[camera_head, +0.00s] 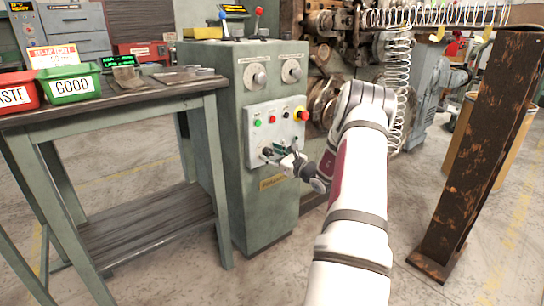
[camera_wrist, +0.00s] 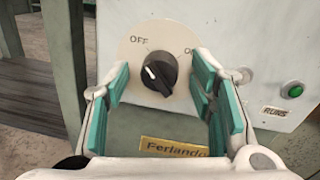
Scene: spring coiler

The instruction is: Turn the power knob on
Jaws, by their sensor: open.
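The power knob (camera_wrist: 159,72) is black with a white mark on its left side, towards the OFF word. It sits on a round pale plate (camera_wrist: 128,58) marked OFF at upper left and ON at upper right, the latter partly hidden by a finger. My gripper (camera_wrist: 158,88) is open, with teal-padded fingers left and right of the knob in the wrist view. I cannot tell whether either finger touches it. In the head view my gripper (camera_head: 276,153) is at the lower part of the white control panel (camera_head: 260,135) and largely hides the knob.
A green lamp (camera_wrist: 292,90) with a RUNS label is right of the knob. A red emergency button (camera_head: 302,115) sits on the panel's upper right. A workbench (camera_head: 130,92) with bins stands left. A large spring (camera_head: 399,85) and a rusty beam (camera_head: 480,150) are right.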

